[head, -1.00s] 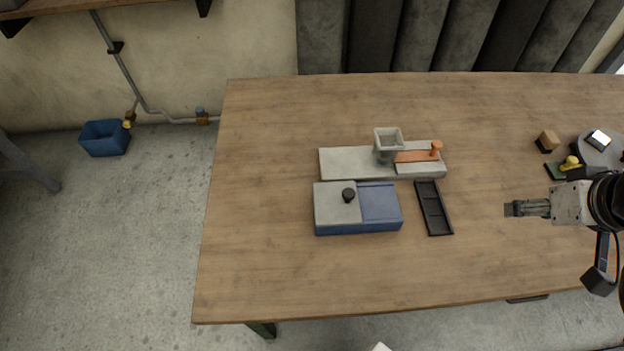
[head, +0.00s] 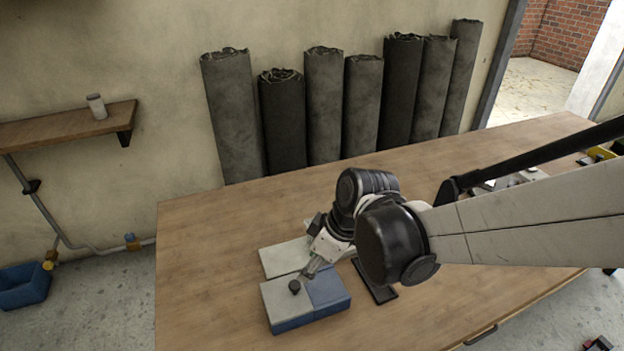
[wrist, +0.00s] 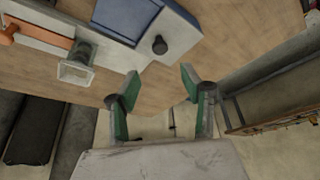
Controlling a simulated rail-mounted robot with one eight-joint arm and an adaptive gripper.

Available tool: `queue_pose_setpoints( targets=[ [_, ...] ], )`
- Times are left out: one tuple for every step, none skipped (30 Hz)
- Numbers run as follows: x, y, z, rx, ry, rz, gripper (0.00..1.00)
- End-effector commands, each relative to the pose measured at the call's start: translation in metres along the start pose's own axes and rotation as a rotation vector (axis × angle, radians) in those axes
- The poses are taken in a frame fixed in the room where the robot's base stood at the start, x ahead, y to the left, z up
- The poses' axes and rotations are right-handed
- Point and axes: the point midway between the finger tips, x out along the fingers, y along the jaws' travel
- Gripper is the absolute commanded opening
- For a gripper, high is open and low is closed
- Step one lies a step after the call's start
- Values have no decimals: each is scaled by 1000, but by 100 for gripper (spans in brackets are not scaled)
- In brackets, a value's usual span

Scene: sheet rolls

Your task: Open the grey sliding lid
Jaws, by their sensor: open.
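The grey sliding lid (head: 278,301) covers the left part of the blue box (head: 310,316) in the head view. A black knob (head: 294,287) stands up on the lid. My gripper (head: 306,273) is close to the knob, just behind and right of it. In the wrist view, the lid (wrist: 178,38) and knob (wrist: 159,45) lie just beyond the fingertips of my open gripper (wrist: 159,72). The green-padded fingers are apart with nothing between them. I cannot tell the exact height gap to the knob.
A grey block (head: 283,256) stands behind the box, partly hidden by my arm. The wrist view shows its hopper (wrist: 78,65) and orange slider (wrist: 22,36). A black tray (head: 374,288) lies right of the box. The table's left side is clear.

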Motion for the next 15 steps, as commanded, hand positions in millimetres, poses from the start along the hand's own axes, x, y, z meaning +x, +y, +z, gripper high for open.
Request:
queue_pose_setpoints(
  targets=[
    [9,0,0,-2,0,0,42],
    [13,0,0,-2,0,0,42],
    [19,0,0,-2,0,0,42],
    [23,0,0,-2,0,0,42],
    [27,0,0,-2,0,0,42],
    [32,0,0,-1,0,0,42],
    [37,0,0,-1,0,0,42],
    [41,0,0,0,0,0,42],
    [46,0,0,0,0,0,42],
    [50,0,0,-1,0,0,42],
    [54,0,0,-1,0,0,42],
    [60,0,0,-1,0,0,42],
    [64,0,0,-2,0,0,42],
    [68,0,0,-2,0,0,42],
    [73,0,0,-2,-1,0,42]
  ],
)
